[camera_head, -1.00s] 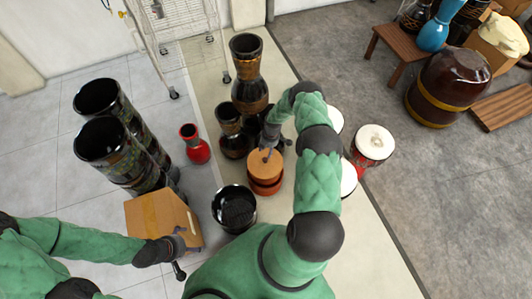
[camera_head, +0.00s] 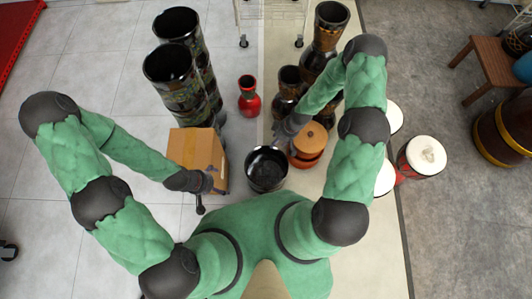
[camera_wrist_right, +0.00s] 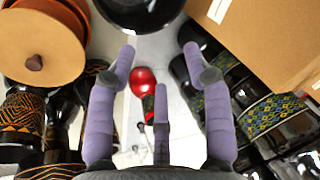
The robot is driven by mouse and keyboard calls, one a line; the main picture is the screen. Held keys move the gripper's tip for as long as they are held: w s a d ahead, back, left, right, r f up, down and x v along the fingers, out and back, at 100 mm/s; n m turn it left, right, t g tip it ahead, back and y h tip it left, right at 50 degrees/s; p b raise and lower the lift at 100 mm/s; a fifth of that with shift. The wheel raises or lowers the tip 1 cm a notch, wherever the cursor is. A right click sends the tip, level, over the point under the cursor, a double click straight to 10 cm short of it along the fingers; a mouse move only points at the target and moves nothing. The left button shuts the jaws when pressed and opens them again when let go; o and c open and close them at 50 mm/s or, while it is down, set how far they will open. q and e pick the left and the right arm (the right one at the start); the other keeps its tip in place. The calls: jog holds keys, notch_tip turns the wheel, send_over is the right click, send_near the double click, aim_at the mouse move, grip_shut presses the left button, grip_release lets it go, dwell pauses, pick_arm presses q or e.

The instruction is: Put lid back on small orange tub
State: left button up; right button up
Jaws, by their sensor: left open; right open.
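The small orange tub (camera_head: 306,162) stands on the pale floor strip. Its round orange lid (camera_head: 310,137), with a small dark knob, lies on top of it. In the right wrist view the lid (camera_wrist_right: 38,40) looks slightly off-centre, with the redder tub (camera_wrist_right: 76,14) showing along its upper right side. My right gripper (camera_head: 281,136) is just left of the lid and apart from it. Its fingers (camera_wrist_right: 159,62) are spread and empty in the right wrist view. My left gripper (camera_head: 211,182) is open beside the cardboard box, away from the tub.
A black bucket (camera_head: 266,170) stands close left of the tub. The cardboard box (camera_head: 196,148) and tall dark drums (camera_head: 176,78) are further left. A red vase (camera_head: 248,98) and patterned goblet drums (camera_head: 326,32) stand behind; white-topped drums (camera_head: 423,156) are at right.

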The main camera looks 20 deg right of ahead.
jog(key=s+a+r+m, duration=0.8)
jog(key=s+a, duration=0.1)
jog(key=s, duration=0.4)
jog(key=shift+s+a+g, duration=0.15)
jog(key=shift+a+g, duration=0.15)
jog(key=shift+a, duration=0.05)
jog(key=shift+r+p, duration=0.95)
jog(key=shift+r, duration=0.1)
